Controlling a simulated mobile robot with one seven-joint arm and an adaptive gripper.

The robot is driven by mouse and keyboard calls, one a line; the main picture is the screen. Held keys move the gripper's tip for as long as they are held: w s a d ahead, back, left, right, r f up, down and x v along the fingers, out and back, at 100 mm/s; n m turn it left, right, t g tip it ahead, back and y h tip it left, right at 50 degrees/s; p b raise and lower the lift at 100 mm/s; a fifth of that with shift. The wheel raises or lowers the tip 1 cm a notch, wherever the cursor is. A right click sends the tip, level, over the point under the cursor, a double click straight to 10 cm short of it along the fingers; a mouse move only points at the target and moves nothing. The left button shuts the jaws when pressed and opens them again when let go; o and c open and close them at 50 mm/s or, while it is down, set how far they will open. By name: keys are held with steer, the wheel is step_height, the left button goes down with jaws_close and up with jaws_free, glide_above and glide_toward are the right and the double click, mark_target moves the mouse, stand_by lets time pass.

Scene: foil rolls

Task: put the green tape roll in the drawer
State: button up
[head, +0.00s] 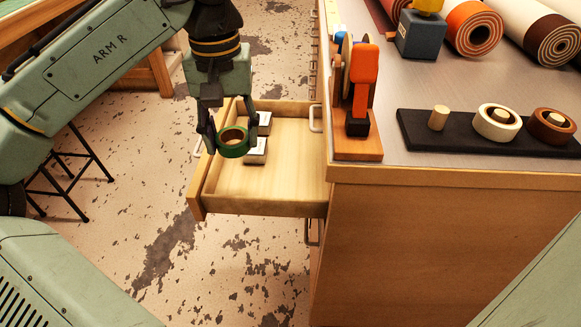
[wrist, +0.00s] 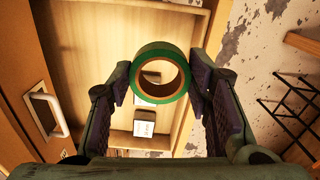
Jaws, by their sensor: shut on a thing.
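The green tape roll (head: 233,148) is held between the fingers of my gripper (head: 230,143), over the open drawer. In the wrist view the green tape roll (wrist: 160,98) sits between both fingertips of my gripper (wrist: 160,80), with its hole facing the camera. The drawer (head: 262,200) is pulled out from the left side of the wooden cabinet. In the wrist view the drawer's pale floor (wrist: 130,50) lies behind the roll. How high the roll is above the drawer floor is hard to tell.
Small labelled boxes (head: 257,157) lie in the drawer's far-left part; its near part is bare. The countertop (head: 420,90) holds an orange tape dispenser (head: 362,85), a dark peg board (head: 455,139) with a cream roll (head: 492,131) and a brown roll, and large foil rolls (head: 472,28).

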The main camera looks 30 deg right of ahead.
glide_above(249, 189)
step_height(249, 189, down, 6)
steer(key=shift+f, duration=2.4)
steer(key=shift+f+b, duration=0.15)
steer(key=shift+b, duration=0.15)
steer(key=o, duration=1.1)
step_height(249, 189, up, 12)
steer(key=shift+r+p, duration=0.2)
steer(key=shift+p, duration=0.25)
